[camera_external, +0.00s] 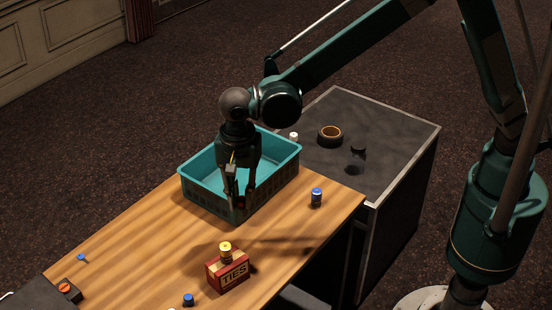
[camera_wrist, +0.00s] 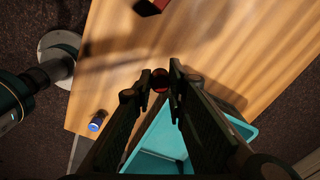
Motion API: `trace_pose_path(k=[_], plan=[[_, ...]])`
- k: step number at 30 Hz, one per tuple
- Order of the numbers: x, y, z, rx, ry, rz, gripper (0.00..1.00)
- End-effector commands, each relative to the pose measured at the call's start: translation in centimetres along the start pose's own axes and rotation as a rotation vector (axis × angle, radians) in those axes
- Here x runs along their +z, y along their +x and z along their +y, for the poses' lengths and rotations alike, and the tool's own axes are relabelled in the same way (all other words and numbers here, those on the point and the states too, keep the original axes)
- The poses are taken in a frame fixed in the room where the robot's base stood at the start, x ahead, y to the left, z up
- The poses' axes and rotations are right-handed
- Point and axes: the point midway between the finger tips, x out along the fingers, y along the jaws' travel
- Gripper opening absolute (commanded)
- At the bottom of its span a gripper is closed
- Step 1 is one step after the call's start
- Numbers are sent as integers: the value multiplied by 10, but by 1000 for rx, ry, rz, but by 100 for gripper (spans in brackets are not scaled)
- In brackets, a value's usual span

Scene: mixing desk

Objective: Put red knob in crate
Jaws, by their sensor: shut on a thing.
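The red knob (camera_wrist: 160,77) is dark red and round, held between my fingertips in the wrist view. It is a small, dark reddish spot in the external view (camera_external: 241,204), partly hidden by the fingers. My gripper (camera_external: 239,198) points down and is shut on the knob. The teal crate (camera_external: 287,158) stands on the wooden desk, and its visible floor is bare. In the external view my gripper overlaps the crate's near wall. In the wrist view the knob shows over wood just beyond the rim of the crate (camera_wrist: 243,128). Its exact height is unclear.
A blue-topped knob (camera_external: 316,197) stands right of the crate. A yellow knob (camera_external: 225,252) sits on the red TIES box (camera_external: 228,272). Another blue knob (camera_external: 188,299) is at the front.

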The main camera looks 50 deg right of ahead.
Motion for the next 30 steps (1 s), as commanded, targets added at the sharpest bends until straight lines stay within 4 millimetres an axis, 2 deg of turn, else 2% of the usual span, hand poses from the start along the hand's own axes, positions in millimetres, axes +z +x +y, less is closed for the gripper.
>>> trace_pose_path(k=[2,11,14,21,30], plan=[[0,-12,1,0,0,0,9],[-39,-12,-30,0,-74,0,9],[-58,-13,-43,1,-110,0,9],[-117,-13,-79,1,-222,0,9],[-169,-12,-106,2,-323,0,9]])
